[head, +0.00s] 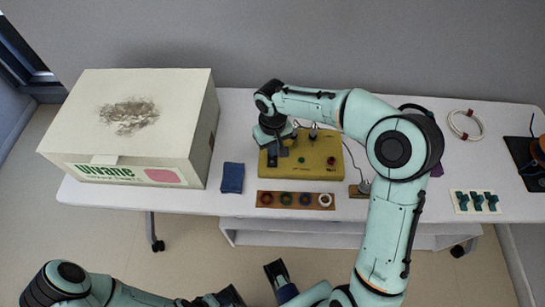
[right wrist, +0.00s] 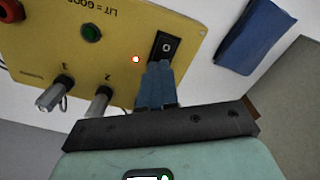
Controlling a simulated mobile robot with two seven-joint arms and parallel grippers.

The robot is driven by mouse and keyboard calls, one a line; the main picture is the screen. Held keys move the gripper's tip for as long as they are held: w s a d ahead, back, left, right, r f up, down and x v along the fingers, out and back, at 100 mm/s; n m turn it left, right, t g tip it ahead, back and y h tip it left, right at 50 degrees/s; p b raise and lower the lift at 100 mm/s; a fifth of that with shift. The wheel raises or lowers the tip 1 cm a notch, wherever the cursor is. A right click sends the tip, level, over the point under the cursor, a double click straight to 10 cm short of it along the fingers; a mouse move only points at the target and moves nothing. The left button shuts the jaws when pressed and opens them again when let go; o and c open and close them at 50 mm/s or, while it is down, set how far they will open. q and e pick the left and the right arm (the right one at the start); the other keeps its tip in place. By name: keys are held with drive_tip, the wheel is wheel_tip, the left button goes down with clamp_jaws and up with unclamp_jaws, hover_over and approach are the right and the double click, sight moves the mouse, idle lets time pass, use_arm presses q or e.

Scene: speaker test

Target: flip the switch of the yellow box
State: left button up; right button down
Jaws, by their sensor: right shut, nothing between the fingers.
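The yellow box (head: 322,158) lies on the white table in the head view, under my right gripper. In the right wrist view the yellow box (right wrist: 120,62) fills the upper left. Its black rocker switch (right wrist: 166,46), marked O, sits near the box's edge. My right gripper (right wrist: 159,66) is shut and empty, its blue fingertips at the switch's near edge; I cannot tell whether they touch it. In the head view my right gripper (head: 281,150) covers the box's left part. My left arm is low in the head view; its finger state is unclear.
A dark blue cloth (head: 232,178) lies left of the box. A large carton (head: 140,120) stands further left. A brown strip with several rings (head: 296,200) lies in front.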

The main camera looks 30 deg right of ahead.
drive_tip(key=shift+r+p, duration=1.9)
drive_tip(key=shift+r, duration=0.9)
